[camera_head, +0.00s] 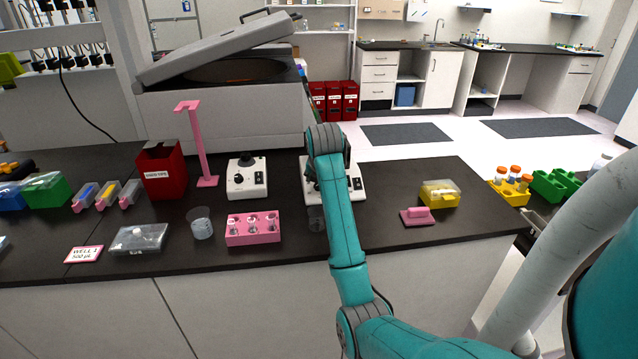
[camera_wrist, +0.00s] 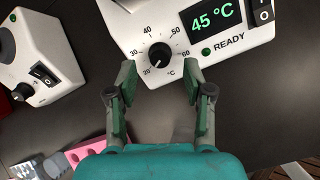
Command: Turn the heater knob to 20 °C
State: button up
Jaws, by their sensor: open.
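The heater (camera_wrist: 225,45) is a white unit with a black round knob (camera_wrist: 159,55) on its front panel in the wrist view. The dial around the knob is marked from 20 to 60 °C. The display (camera_wrist: 214,17) reads 45 °C in green. I cannot tell the knob's pointer direction surely. My gripper (camera_wrist: 160,78) is open and empty, one finger to each side below the knob, apart from it. In the head view the heater (camera_head: 353,184) stands on the dark bench, partly hidden by my arm, which also hides my gripper.
A white device (camera_head: 246,179) with a black top stands left of the heater. A pink rack (camera_head: 253,240) and a beaker (camera_head: 201,224) are in front of it. A yellow box (camera_head: 438,199) and a pink block (camera_head: 417,217) lie to the right. Bench between heater and yellow box is clear.

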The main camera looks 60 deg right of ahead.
jog(key=shift+v, duration=2.15)
